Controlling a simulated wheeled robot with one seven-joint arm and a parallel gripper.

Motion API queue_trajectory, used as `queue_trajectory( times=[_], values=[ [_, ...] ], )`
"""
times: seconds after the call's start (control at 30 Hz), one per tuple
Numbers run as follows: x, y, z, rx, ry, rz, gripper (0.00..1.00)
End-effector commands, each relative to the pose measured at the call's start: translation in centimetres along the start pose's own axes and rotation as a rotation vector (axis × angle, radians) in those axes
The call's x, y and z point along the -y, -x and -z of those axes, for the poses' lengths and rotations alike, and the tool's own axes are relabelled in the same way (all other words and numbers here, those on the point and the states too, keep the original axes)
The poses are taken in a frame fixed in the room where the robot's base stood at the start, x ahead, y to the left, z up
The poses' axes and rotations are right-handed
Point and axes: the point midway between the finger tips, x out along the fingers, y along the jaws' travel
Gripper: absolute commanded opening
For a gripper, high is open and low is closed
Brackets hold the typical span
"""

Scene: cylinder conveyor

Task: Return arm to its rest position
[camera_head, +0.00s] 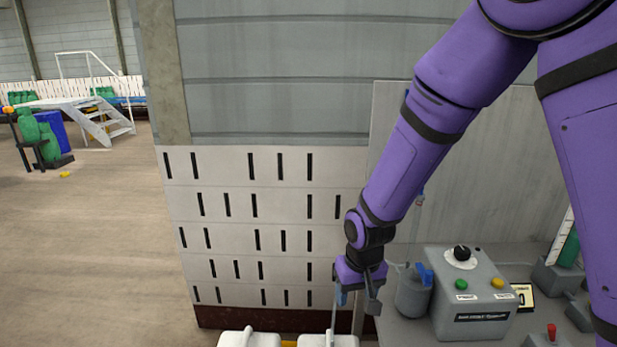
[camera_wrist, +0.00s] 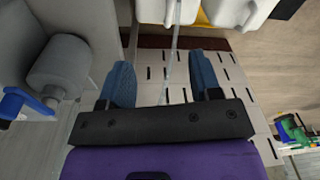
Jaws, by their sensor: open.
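My purple arm reaches down from the upper right in the head view. My gripper (camera_head: 355,291) hangs at its end, left of a grey control box and above white containers at the bottom edge. In the wrist view my gripper (camera_wrist: 162,85) shows two blue fingertips spread well apart. Nothing is held between them. A thin pale strip passes through the gap in that view, and I cannot tell how far behind the fingers it lies.
A grey control box (camera_head: 474,292) with a black knob and coloured buttons stands right of my gripper. A grey cylinder (camera_head: 413,291) with a blue part is between them. White containers (camera_head: 250,339) sit below. A slotted wall panel (camera_head: 262,225) stands behind. Open floor (camera_head: 80,240) lies left.

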Motion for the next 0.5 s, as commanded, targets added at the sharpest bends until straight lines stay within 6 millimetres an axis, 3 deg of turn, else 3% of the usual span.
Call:
queue_trajectory(
  times=[0.1, 0.37, 0.5],
  values=[
    [-1.9, 4.5, -0.1, -0.04, -0.022, 0.007, 0.58],
    [-5.9, 12.9, -2.0, -0.115, -0.063, 0.01, 0.58],
    [-7.8, 16.9, -3.9, -0.155, -0.084, 0.006, 0.58]
  ],
)
